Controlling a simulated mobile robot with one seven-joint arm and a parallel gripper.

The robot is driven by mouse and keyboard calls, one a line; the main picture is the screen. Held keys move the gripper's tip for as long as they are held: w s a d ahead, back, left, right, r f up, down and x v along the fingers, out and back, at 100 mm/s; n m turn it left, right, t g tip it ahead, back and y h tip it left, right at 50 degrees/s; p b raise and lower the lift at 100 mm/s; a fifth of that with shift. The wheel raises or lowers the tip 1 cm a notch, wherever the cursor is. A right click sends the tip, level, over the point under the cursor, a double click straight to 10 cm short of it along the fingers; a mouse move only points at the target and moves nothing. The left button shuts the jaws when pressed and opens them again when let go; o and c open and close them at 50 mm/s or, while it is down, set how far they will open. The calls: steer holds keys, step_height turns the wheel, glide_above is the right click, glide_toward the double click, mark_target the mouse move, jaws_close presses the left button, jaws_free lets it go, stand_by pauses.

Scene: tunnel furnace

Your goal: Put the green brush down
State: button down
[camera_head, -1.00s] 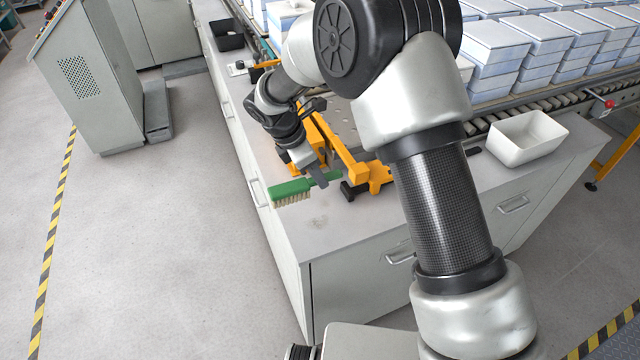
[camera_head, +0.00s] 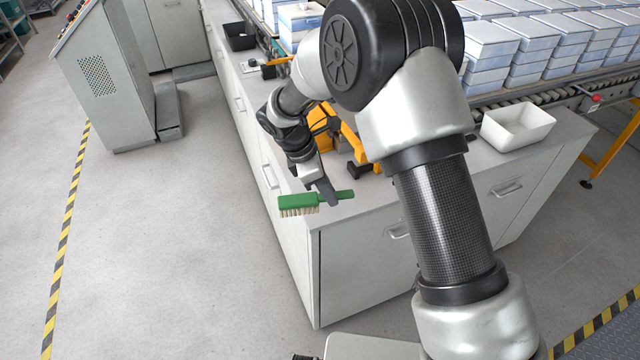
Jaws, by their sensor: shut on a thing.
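The green brush (camera_head: 299,202) has a green back and handle and pale bristles that point down. My gripper (camera_head: 328,196) is shut on its handle, near the middle of the picture. The bristle end points left and the handle tip sticks out to the right of the fingers. The brush appears over the front left corner of the grey counter (camera_head: 345,208). I cannot tell whether the bristles touch the top or hang past its edge.
An orange clamp-like fixture (camera_head: 350,145) stands on the counter behind my gripper, partly hidden by my arm. A white bin (camera_head: 517,127) sits at the right and a black tray (camera_head: 240,36) at the far left end. Stacked pale blue-white boxes (camera_head: 540,45) fill the conveyor behind.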

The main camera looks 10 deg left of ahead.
steer(key=s+d+f+m+g+y, duration=0.1)
steer(key=s+d+f+m+g, duration=0.1)
steer(key=d+m, duration=0.5)
steer(key=s+d+f+m+g+y, duration=0.1)
steer(key=s+d+f+m+g, duration=0.1)
steer(key=s+d+f+m, duration=0.2)
steer(key=s+d+f+m+g+y, duration=0.2)
steer(key=s+d+f+m, duration=0.1)
steer(key=d+m, duration=0.7)
steer(key=shift+s+d+f+m, duration=0.3)
steer(key=shift+s+f+m, duration=0.1)
steer(key=shift+f, duration=0.4)
